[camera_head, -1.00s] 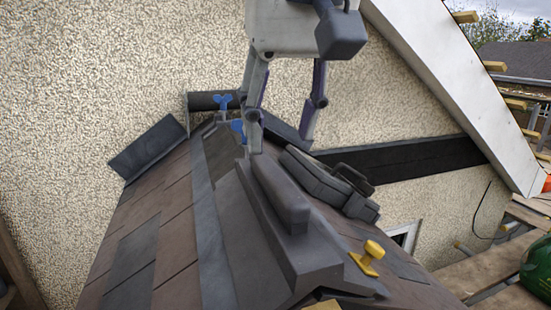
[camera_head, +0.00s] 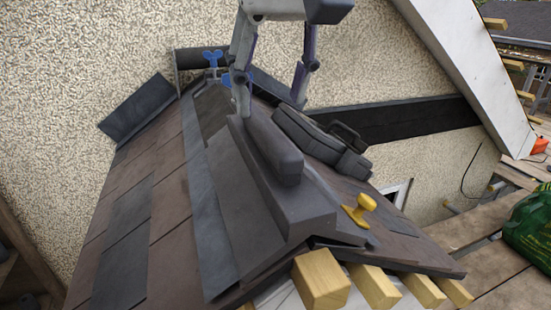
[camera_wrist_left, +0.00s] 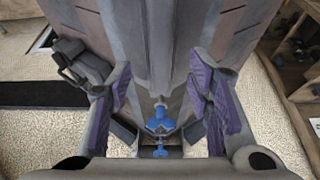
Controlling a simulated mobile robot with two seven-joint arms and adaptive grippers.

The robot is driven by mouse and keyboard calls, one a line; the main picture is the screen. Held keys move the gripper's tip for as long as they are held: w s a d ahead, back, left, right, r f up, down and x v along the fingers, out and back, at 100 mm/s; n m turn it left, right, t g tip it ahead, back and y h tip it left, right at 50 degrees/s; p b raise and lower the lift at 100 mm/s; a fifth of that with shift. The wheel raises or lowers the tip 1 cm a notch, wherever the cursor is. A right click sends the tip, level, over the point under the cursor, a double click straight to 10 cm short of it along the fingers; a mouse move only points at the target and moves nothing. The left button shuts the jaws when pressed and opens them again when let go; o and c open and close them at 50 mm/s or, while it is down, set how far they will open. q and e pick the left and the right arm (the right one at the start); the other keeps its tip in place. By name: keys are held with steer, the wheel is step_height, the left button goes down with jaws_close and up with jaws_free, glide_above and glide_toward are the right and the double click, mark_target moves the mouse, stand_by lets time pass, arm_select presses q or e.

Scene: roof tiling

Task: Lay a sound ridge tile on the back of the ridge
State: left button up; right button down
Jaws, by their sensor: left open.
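A dark grey angled ridge tile (camera_head: 300,215) lies along the front part of the ridge, with a raised rounded block on its top. My left gripper (camera_head: 271,108) is open, fingers pointing down, over the ridge at the far end of this tile. Its left finger overlaps the tile's far end in the picture; I cannot tell whether they touch. In the left wrist view, the purple-padded fingers (camera_wrist_left: 160,110) stand wide apart with nothing held between them. Beyond lies the back of the ridge (camera_head: 212,108), with blue wing-shaped clamps (camera_head: 212,58). My right gripper is not in view.
A dark flat slab (camera_head: 138,108) leans at the wall, back left. A black case-like object with a handle (camera_head: 325,145) lies on the right slope. A yellow-knobbed tool (camera_head: 360,209) sits near the front. Timber ends (camera_head: 322,280) stick out below the front edge.

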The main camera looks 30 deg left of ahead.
mark_target(266, 122)
arm_select(q)
steer(key=x, duration=0.6)
steer(key=shift+f+b, duration=0.25)
steer(key=shift+b, duration=0.15)
steer(key=shift+r, duration=0.15)
steer(key=shift+r, duration=0.1)
jaws_close()
